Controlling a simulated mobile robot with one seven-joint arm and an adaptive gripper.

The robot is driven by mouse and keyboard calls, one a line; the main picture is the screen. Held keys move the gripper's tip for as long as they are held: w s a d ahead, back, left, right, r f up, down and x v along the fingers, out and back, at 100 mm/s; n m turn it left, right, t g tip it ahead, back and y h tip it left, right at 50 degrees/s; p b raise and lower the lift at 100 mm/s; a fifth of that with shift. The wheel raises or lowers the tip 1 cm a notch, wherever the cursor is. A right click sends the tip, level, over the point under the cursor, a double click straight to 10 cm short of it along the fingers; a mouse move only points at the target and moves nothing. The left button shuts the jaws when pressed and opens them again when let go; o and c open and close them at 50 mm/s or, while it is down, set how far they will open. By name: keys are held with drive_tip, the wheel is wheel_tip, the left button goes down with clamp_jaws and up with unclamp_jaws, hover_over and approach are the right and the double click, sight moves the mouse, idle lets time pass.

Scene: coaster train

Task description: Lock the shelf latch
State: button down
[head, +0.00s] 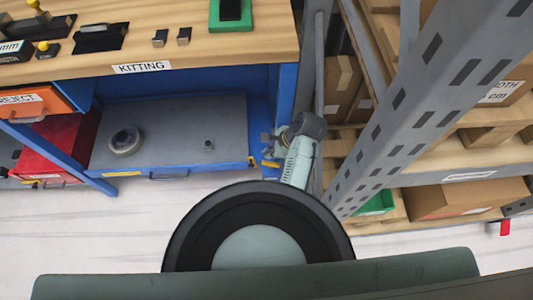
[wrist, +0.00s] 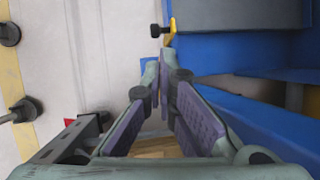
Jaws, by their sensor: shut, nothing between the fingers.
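A small yellow piece with a black knob (wrist: 167,32) is at the corner of the blue-edged lower shelf in the wrist view; it looks like the shelf latch, but I cannot tell its position. A yellow piece (head: 270,163) also shows at the shelf's right end in the head view. The lower shelf (head: 170,130) has a grey top and blue front. My gripper (wrist: 160,66) is shut and empty, its fingertips just below the knob in the wrist view, apparently apart from it. In the head view my gripper (head: 271,142) is beside the bench's right leg, partly hidden by my wrist.
The KITTING bench top (head: 190,45) overhangs the shelf. A round grey part (head: 125,140) lies on the shelf. A red bin (head: 60,145) and orange REJECT bin (head: 32,101) are at left. A grey perforated rack post (head: 405,105) stands close right of my arm. The pale floor (head: 90,220) in front is clear.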

sight(253, 166)
drive_tip(key=shift+s+d+f+m+g, duration=0.4)
drive_tip(key=shift+s+d+f, duration=0.1)
drive_tip(key=shift+s+d, duration=0.15)
drive_tip(key=x, duration=1)
drive_tip(key=shift+w, duration=0.15)
drive_tip(key=shift+w+a+r, duration=0.15)
drive_tip(key=shift+a, duration=0.05)
drive_tip(key=shift+a, duration=0.1)
